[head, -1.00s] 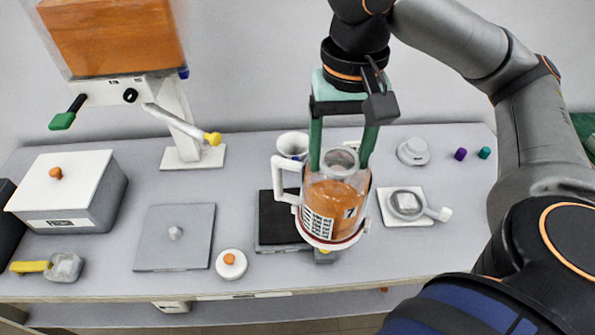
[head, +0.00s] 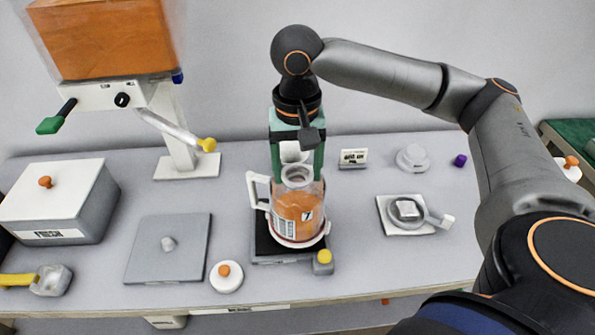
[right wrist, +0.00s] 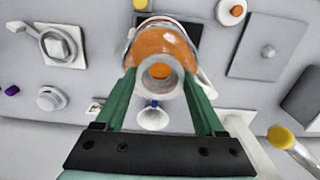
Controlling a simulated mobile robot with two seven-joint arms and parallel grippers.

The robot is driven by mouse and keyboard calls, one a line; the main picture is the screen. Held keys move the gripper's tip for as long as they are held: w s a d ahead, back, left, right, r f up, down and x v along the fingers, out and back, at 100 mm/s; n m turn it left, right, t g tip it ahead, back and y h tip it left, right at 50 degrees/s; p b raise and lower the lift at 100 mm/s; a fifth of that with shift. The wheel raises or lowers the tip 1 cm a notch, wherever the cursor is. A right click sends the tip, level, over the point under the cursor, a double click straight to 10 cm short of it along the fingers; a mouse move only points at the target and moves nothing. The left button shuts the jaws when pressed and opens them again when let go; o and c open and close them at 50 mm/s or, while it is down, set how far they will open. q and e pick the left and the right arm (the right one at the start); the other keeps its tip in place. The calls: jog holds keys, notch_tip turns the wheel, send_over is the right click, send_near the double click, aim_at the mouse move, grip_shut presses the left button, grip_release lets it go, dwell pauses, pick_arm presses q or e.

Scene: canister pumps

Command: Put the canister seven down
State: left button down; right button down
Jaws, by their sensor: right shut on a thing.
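Canister seven (head: 284,210) is a clear jar of orange liquid with a white handle at its left, a label and a "7". It is upright over the black pad (head: 260,248) with a yellow knob; I cannot tell whether its base touches the pad. My right gripper (head: 297,176), with green fingers, is shut on the canister's upper part from above. In the right wrist view the canister (right wrist: 165,45) sits between the fingers (right wrist: 159,82), partly covering the pad (right wrist: 185,32). My left gripper is out of view.
A white round lid with an orange knob (head: 226,277) and a grey plate (head: 150,262) lie left of the pad. A strainer on a white tile (head: 393,228) is at the right. A white funnel (right wrist: 153,118) and a small sign (head: 354,157) stand behind the canister.

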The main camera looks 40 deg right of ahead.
jog(key=shift+f, duration=0.35)
grip_release()
notch_tip(320, 180, up, 12)
jog(key=p, duration=0.3)
dwell(0.3)
